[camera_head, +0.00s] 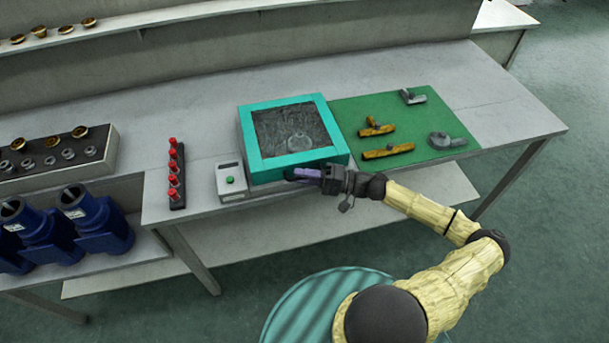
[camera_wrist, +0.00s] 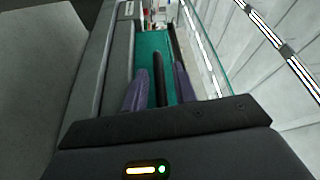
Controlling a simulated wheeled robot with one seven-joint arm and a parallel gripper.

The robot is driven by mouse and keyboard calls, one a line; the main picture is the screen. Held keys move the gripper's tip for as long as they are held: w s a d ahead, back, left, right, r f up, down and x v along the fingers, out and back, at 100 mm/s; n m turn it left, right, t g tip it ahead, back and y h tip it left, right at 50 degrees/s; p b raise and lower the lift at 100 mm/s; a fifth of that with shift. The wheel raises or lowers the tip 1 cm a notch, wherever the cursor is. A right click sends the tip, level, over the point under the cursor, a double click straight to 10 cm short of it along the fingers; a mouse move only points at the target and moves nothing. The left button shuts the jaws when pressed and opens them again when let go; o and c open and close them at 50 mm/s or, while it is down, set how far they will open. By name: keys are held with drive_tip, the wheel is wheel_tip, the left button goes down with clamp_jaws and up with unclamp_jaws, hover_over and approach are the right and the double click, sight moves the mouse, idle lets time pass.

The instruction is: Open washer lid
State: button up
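The washer (camera_head: 340,160) is a teal box on the grey bench, with a teal-framed lid (camera_head: 262,131) that has a see-through window. The lid lies shut on the box, and a pale round shape shows dimly through the window. My gripper (camera_head: 306,174) is at the washer's front edge, right of its middle. In the wrist view my two purple fingers (camera_wrist: 159,88) stand apart, with a dark bar (camera_wrist: 159,78) between them and narrow gaps on both sides. The bar looks like the lid's handle. A teal face of the washer (camera_wrist: 153,46) shows behind it.
A grey control box (camera_head: 231,181) with a green button stands left of the washer. Further left is a rack of red-topped pieces (camera_head: 176,175). A green mat (camera_head: 440,118) with yellow and grey parts lies right. Blue pump housings (camera_head: 95,220) stand lower left.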

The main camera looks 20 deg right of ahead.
clamp_jaws()
